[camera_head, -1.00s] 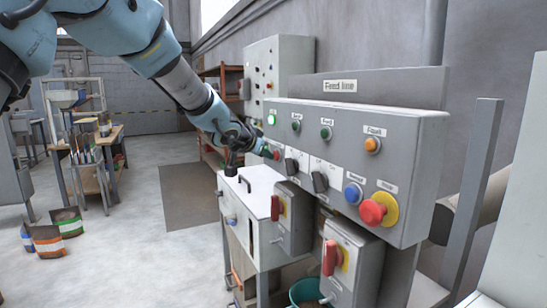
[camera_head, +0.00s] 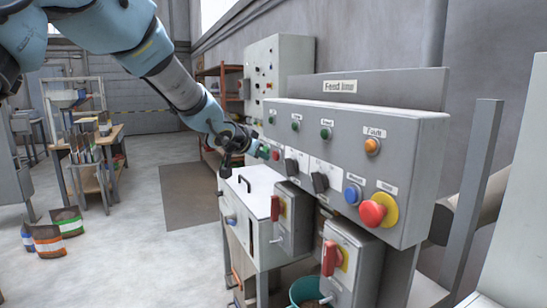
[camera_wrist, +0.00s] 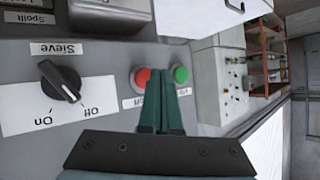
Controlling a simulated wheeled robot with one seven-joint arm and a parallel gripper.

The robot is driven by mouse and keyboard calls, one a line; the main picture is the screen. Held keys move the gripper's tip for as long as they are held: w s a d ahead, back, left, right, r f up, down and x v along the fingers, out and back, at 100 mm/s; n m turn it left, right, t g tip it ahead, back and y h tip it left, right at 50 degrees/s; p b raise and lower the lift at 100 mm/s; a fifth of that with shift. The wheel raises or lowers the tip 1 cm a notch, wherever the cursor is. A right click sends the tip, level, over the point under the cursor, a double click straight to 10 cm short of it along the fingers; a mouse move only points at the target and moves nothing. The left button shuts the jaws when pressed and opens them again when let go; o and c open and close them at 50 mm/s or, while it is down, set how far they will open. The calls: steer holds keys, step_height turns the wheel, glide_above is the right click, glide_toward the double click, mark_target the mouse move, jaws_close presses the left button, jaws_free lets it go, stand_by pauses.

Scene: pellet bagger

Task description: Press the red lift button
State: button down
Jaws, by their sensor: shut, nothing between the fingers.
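The red lift button (camera_wrist: 141,77) sits on the grey panel, just left of my fingertips in the wrist view, which shows the panel upside down. It also shows as a small red spot (camera_head: 276,154) at the lower left of the panel in the head view. My gripper (camera_wrist: 164,76) is shut and empty; its green fingers point at the panel between the red button and a green button (camera_wrist: 180,74). The fingers partly cover the red button's edge. I cannot tell whether they touch it. In the head view my gripper (camera_head: 263,148) is small beside the panel's left end.
A Sieve switch (camera_wrist: 62,82) is left of the buttons in the wrist view. The panel (camera_head: 410,140) also bears an orange button (camera_head: 372,146), a blue button (camera_head: 352,194) and a large red stop (camera_head: 372,212). A white cabinet (camera_head: 250,190) stands below my gripper.

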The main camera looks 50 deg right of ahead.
steer(key=a, duration=0.2)
steer(key=w+a+p, duration=0.2)
steer(key=a, duration=0.1)
steer(key=shift+a, duration=0.3)
steer(key=shift+w, duration=0.15)
stand_by(0.4)
steer(key=w+a+f+n+t+y, duration=0.1)
steer(key=w+a+f+n+y, duration=0.2)
steer(key=a, duration=0.7)
steer(key=w+a+f+n+t+y, duration=0.15)
steer(key=w+a, duration=0.35)
steer(key=a, duration=0.5)
steer(key=w+a+f+n+t+y, duration=0.1)
steer(key=w+a+f+n+y, duration=0.2)
steer(key=a, duration=0.7)
steer(key=s+a+f+n+g+y, duration=0.2)
steer(key=s+a+n, duration=0.2)
steer(key=a, duration=0.9)
steer(key=s+a+f+n+g+y, duration=0.2)
steer(key=s+a+f+n+g, duration=0.1)
steer(key=s+a, duration=0.7)
steer(key=a+n, duration=0.1)
steer(key=a, duration=0.2)
steer(key=shift+f+n, duration=0.35)
